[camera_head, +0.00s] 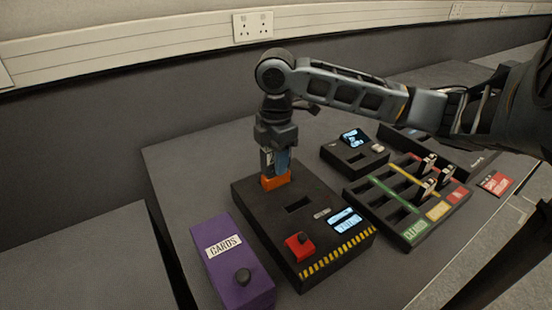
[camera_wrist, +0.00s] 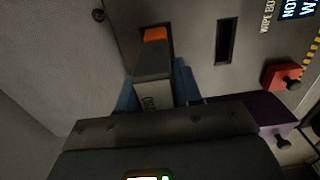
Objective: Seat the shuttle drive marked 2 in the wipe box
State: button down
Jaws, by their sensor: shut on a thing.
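My gripper (camera_head: 275,156) points down over the back left corner of the black wipe box (camera_head: 330,262) and is shut on a grey shuttle drive. The drive (camera_wrist: 152,75) shows between blue fingers in the wrist view, with a pale label not clearly legible. In the head view a "2" seems to show on the drive (camera_head: 267,157). An orange piece (camera_head: 275,180) is at the drive's lower end, at the box top. I cannot tell how deep the drive sits. An empty slot (camera_head: 298,203) lies beside it.
The box has a red block with a black knob (camera_head: 299,244) and a lit screen (camera_head: 346,219). A purple CARDS box (camera_head: 232,262) stands left. A rack (camera_head: 405,205) with coloured strips and several drives stands right. A small black unit (camera_head: 354,153) with a screen sits behind.

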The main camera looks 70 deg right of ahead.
jog(key=shift+f+b, duration=0.7)
jog(key=shift+f, duration=0.45)
dwell(0.4)
dwell(0.4)
jog(key=shift+c, duration=1.8)
grip_release()
jog(key=shift+r, duration=0.1)
jog(key=shift+r+p, duration=2.95)
jog(key=shift+r, duration=0.75)
